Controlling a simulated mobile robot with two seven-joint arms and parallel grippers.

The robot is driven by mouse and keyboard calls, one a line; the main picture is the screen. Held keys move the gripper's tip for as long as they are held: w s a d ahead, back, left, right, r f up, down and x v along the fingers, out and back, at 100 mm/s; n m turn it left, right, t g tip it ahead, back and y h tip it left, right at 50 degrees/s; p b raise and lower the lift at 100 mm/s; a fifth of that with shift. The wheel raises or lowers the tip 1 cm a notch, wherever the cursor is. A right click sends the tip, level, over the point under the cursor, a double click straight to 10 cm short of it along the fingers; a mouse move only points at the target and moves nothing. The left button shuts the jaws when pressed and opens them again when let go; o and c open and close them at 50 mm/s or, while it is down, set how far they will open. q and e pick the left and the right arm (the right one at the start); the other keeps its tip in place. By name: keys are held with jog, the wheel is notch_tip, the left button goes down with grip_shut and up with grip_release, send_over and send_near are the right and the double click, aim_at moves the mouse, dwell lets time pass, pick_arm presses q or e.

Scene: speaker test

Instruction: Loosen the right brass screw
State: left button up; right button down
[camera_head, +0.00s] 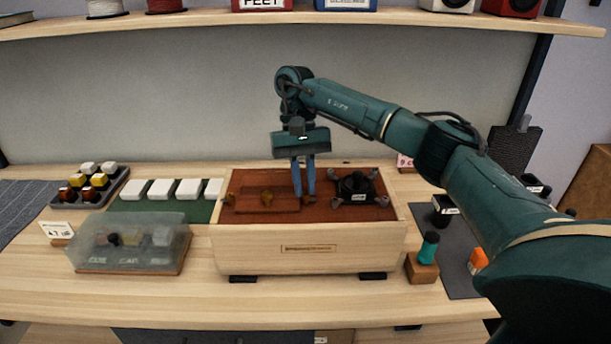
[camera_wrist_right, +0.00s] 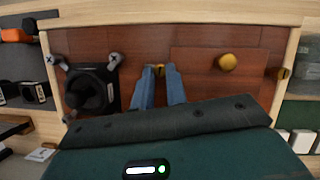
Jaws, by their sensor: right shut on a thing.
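An open wooden speaker box (camera_head: 310,248) stands on the bench with a red-brown panel inside. My right gripper (camera_head: 304,197) reaches down into it with blue fingers, just left of the black speaker driver (camera_head: 357,186). In the right wrist view the gripper (camera_wrist_right: 160,75) is shut on the right brass screw (camera_wrist_right: 160,69), which shows between the fingertips. The fingers hide most of this screw in the head view. A middle brass knob (camera_head: 266,197) and a left brass screw (camera_head: 231,198) stand free to the left. My left gripper is not in view.
A clear lidded case (camera_head: 135,243) stands left of the box, with white blocks (camera_head: 188,188) on a green mat behind it. A teal-handled tool in a wooden block (camera_head: 422,270) stands at the right. A shelf (camera_head: 200,18) runs above.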

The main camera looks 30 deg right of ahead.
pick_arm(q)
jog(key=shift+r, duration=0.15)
pick_arm(e)
jog(key=shift+a+n+h, duration=0.1)
jog(key=shift+n+h, duration=0.3)
jog(key=shift+n, duration=0.6)
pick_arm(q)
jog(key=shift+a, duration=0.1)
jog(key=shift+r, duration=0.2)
pick_arm(e)
jog(key=c, duration=1.4)
grip_release()
